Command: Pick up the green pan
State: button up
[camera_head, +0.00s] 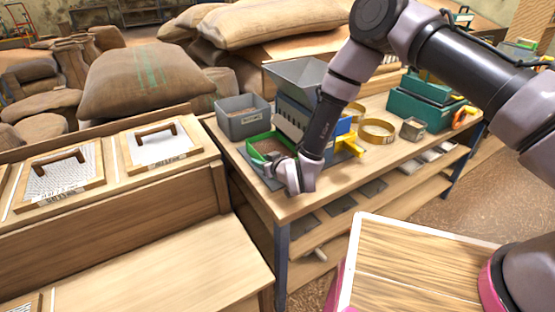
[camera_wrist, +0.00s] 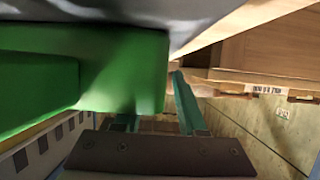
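The green pan (camera_head: 268,143) holds brown grain and sits on the workbench beside a grey hopper machine. My gripper (camera_head: 292,180) is low at the pan's near right side in the head view; its fingers are hard to make out there. In the wrist view the green pan (camera_wrist: 125,70) fills the upper left, very close. My gripper (camera_wrist: 157,118) shows two teal fingers with a gap between them. The pan hides much of the left finger. I cannot tell whether either finger touches the pan.
A grey bin (camera_head: 243,122) stands behind the pan, and the grey hopper (camera_head: 297,80) beside it. Yellow rings (camera_head: 378,131) and teal bins (camera_head: 420,108) lie further right on the workbench (camera_head: 345,178). A wooden cabinet (camera_head: 120,225) with framed screens (camera_head: 160,146) is at left.

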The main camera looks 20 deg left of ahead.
jog(key=shift+w+a+f, duration=0.1)
jog(key=shift+w+a, duration=0.05)
jog(key=shift+a, duration=0.1)
grip_shut()
dwell(1.3)
